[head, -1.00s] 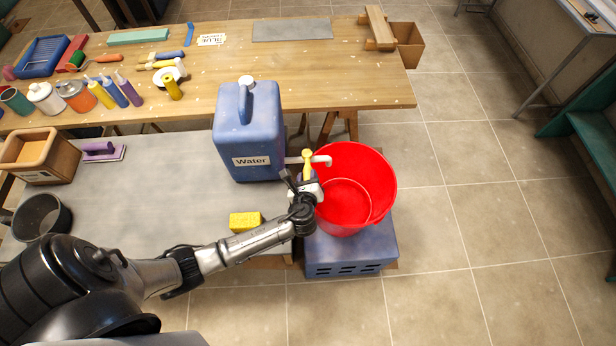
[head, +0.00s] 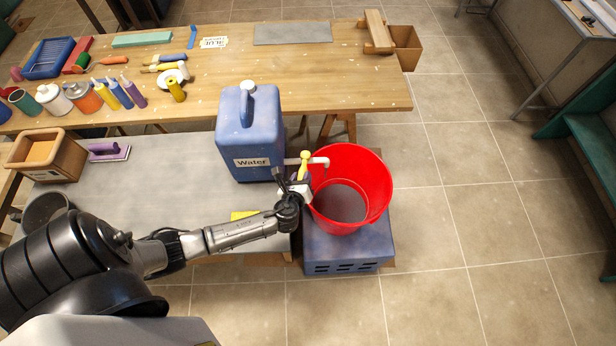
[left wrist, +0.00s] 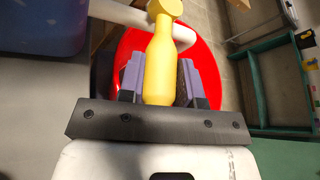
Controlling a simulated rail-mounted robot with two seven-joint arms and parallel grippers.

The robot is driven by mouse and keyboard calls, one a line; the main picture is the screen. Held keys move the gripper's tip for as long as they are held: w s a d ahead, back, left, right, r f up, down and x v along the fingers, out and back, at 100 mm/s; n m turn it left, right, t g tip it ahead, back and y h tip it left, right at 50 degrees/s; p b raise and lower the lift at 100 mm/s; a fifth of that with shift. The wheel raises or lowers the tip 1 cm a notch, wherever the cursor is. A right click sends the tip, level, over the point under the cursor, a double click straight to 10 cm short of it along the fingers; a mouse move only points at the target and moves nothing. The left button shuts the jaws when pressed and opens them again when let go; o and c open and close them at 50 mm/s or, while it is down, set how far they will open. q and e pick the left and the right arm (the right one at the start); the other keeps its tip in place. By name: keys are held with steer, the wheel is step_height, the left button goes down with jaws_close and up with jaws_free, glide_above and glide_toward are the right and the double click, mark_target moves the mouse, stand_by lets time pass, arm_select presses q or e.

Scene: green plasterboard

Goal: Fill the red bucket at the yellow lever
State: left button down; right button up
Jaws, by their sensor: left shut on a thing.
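The blue water container (head: 250,135), labelled "Water", stands on the grey table with a pale tap (head: 318,161) at its right side. The yellow lever (head: 303,158) sits on the tap. My left gripper (head: 300,180) is shut on the lever; in the left wrist view, the lever (left wrist: 159,70) lies between its purple-grey fingers (left wrist: 160,82). The red bucket (head: 376,180) stands upright under the spout on a blue crate (head: 345,248). Its bottom looks grey-brown, like a surface of liquid. My right gripper is out of view.
A yellow sponge (head: 243,214) lies on the grey table (head: 185,165), partly behind my left arm. A wooden box (head: 70,160) and a purple float (head: 108,152) are at left. Paints and tools cover the wooden bench (head: 300,85).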

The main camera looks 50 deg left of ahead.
arm_select(q)
steer(key=c, duration=0.8)
jaws_free()
steer(key=v, duration=1.3)
steer(key=shift+s+d+r, duration=0.2)
steer(key=shift+s, duration=0.1)
